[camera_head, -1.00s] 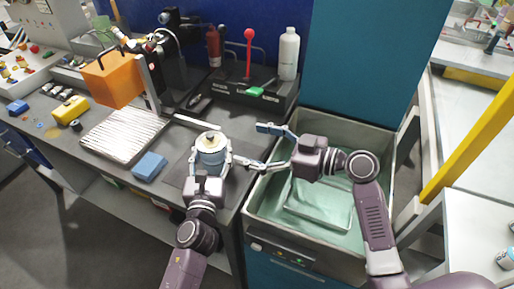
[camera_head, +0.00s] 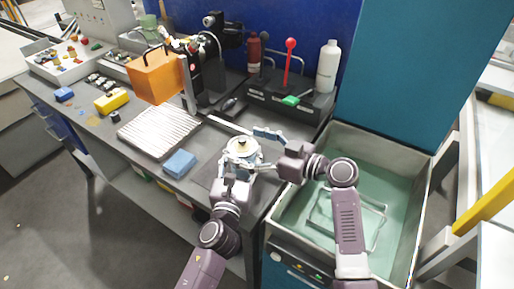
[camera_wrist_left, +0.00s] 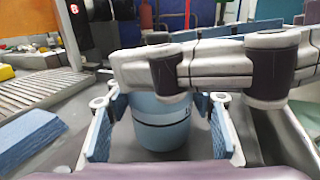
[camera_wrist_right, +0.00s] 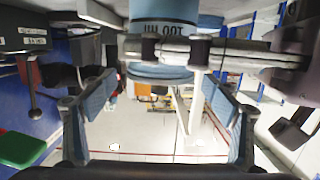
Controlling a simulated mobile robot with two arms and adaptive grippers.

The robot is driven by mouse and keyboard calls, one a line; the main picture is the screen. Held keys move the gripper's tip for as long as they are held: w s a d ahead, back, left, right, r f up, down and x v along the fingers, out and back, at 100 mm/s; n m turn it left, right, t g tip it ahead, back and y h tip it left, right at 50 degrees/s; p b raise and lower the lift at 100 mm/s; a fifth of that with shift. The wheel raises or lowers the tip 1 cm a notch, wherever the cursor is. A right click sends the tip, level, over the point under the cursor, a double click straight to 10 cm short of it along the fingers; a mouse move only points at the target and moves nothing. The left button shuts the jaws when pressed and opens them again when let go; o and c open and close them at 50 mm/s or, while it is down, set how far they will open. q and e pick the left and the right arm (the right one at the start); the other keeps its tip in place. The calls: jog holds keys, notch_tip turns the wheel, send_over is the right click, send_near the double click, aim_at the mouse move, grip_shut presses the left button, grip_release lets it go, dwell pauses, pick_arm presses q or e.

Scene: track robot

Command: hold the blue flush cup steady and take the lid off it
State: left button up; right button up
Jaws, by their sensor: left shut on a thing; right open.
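In the right wrist view the cup (camera_wrist_right: 165,12) shows at the top, inverted.
A blue block (camera_head: 180,163) and a ribbed metal plate (camera_head: 155,135) lie left of the cup. A black stand (camera_head: 275,103) with a red-knobbed lever, and a white bottle (camera_head: 328,66), are behind. A sink basin (camera_head: 400,200) is at the right.

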aim_at(248, 148)
jog(key=shift+a, duration=0.1)
jog(key=c, duration=1.4)
jog(key=shift+r, duration=0.15)
jog(key=shift+r, duration=1)
jog(key=shift+r, duration=1.95)
pick_arm(q)
jog(key=o, duration=1.8)
